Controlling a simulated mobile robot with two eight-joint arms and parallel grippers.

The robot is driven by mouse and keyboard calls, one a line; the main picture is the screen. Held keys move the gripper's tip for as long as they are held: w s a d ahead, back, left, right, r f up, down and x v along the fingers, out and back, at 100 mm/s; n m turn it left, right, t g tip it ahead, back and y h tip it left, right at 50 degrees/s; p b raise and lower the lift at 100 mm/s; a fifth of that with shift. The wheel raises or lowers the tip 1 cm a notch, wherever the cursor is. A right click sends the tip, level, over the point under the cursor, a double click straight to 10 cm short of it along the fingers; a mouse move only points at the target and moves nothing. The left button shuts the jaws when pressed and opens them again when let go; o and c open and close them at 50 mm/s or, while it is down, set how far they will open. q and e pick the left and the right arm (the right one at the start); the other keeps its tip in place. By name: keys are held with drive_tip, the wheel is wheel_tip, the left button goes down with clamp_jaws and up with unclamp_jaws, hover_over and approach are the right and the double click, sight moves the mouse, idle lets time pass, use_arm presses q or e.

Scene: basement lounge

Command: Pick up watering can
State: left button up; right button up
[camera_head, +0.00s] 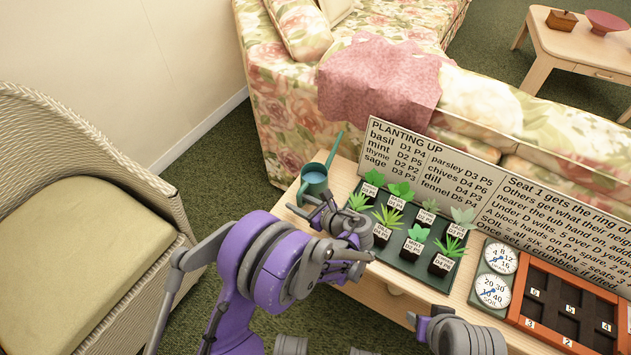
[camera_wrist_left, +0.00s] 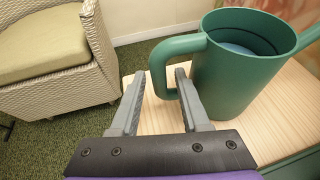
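The green watering can (camera_head: 314,184) stands upright at the left end of the wooden table, its spout pointing up and back. In the left wrist view the can (camera_wrist_left: 240,75) is close on the right, with its handle (camera_wrist_left: 160,65) toward me. My left gripper (camera_head: 318,208) is at the can's near side. In the wrist view its fingers (camera_wrist_left: 160,85) are apart, with the handle between them near the tips and no clear grip on it. Part of my right arm's end (camera_head: 425,325) shows at the bottom edge; its finger opening cannot be made out.
A dark tray of potted plants (camera_head: 408,257) stands right of the can, before the planting sign (camera_head: 400,150). Two dials (camera_head: 495,275) and an orange-brown compartment box (camera_head: 570,300) are farther right. A wicker chair (camera_head: 80,200) is at left, a floral sofa (camera_head: 280,110) behind.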

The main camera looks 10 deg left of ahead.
use_arm(q)
clamp_jaws()
idle(1.2)
